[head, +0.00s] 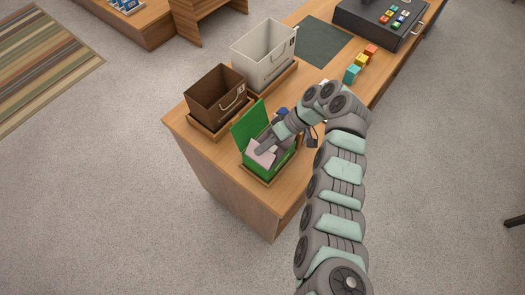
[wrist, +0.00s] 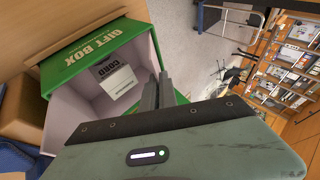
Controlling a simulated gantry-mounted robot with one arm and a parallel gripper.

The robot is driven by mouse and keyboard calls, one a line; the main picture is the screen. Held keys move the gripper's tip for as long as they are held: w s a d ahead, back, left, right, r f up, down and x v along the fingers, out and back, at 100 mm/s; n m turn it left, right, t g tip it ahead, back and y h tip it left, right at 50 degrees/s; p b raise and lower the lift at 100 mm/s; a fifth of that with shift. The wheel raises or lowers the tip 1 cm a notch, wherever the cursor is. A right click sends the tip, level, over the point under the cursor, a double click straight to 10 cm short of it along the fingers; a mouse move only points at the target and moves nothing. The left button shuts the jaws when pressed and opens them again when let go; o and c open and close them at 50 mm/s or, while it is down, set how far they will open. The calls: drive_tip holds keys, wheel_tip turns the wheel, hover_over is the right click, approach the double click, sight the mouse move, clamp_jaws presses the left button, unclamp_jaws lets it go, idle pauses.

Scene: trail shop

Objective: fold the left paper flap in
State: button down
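A green gift box (head: 275,163) stands open on the counter, its green lid (head: 250,124) raised at the back left. Pale lavender paper (head: 260,154) shows at its left side in the head view. In the wrist view the box's green panel (wrist: 92,60) reads "GIFT BOX", and lavender paper (wrist: 68,122) lines the inside. A small white carton marked "CORD" (wrist: 120,82) lies within. My gripper (wrist: 160,80) has its two fingers together with nothing seen between them. Its tips are over the box beside the paper; contact cannot be told. My arm hides part of the box.
A brown bin (head: 215,100) and a white bin (head: 264,54) stand on trays behind the box. Dark blue items are partly hidden behind my wrist.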

drive_tip(key=shift+f+b, duration=0.15)
drive_tip(key=shift+b, duration=0.25)
drive_tip(key=c, duration=2.1)
unclamp_jaws()
drive_tip(key=o, duration=0.5)
drive_tip(key=shift+c, duration=0.2)
drive_tip(key=b+v, duration=0.3)
drive_tip(key=v, duration=0.8)
drive_tip(key=shift+f+b, duration=0.15)
drive_tip(key=shift+b, duration=0.2)
drive_tip(key=shift+w+d, duration=0.1)
